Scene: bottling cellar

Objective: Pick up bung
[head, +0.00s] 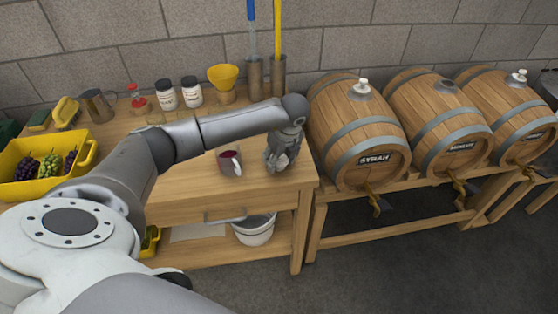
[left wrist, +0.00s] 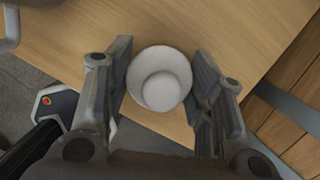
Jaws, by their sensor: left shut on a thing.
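A white, round bung (left wrist: 160,88) shows in the left wrist view between the two fingers of my left gripper (left wrist: 161,98). The gripper is shut on it, with a finger on either side. In the head view my left gripper (head: 279,163) points down over the right end of the wooden table (head: 190,187); the bung is hidden there by the fingers. I cannot tell the gap between bung and table top. My right gripper is not in view.
A mug of red liquid (head: 229,162) stands just left of the gripper. Barrels, including the Syrah barrel (head: 352,125), lie on a rack to the right. A yellow funnel (head: 223,76), jars (head: 166,95) and a yellow crate (head: 84,157) are on the table.

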